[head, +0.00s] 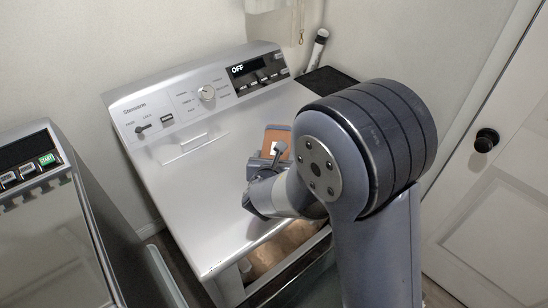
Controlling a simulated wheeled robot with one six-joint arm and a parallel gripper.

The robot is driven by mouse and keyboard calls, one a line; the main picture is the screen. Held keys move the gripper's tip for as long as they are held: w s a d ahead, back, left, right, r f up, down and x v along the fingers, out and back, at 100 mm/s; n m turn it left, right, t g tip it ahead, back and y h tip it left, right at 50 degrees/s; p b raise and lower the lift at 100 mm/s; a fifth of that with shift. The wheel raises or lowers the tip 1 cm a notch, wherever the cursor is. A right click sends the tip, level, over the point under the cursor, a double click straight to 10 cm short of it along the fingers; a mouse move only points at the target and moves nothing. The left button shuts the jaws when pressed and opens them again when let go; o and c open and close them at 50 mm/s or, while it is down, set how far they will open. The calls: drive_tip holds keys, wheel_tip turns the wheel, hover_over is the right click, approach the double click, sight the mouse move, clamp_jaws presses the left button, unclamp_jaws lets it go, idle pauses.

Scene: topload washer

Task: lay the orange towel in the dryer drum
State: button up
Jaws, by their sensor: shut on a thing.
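The silver dryer (200,200) stands in the middle, its control panel reading OFF. Its front opening shows at the lower edge, with a brownish interior, likely the drum (285,250), partly covered by my arm. My gripper (271,160) is over the dryer's top, seen from behind. It is shut on a small orange piece with a white patch, which I take to be the orange towel (279,134). Most of the jaws and any lower part of the towel are hidden.
A second appliance (35,240) with a green START button stands at the left. A white door with a black knob (486,140) is at the right. A white bottle-like item (318,46) stands behind the dryer. The dryer's left top is clear.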

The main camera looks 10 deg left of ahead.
drive_tip(key=o, duration=1.1)
drive_tip(key=shift+o, duration=0.2)
drive_tip(key=shift+r, duration=0.1)
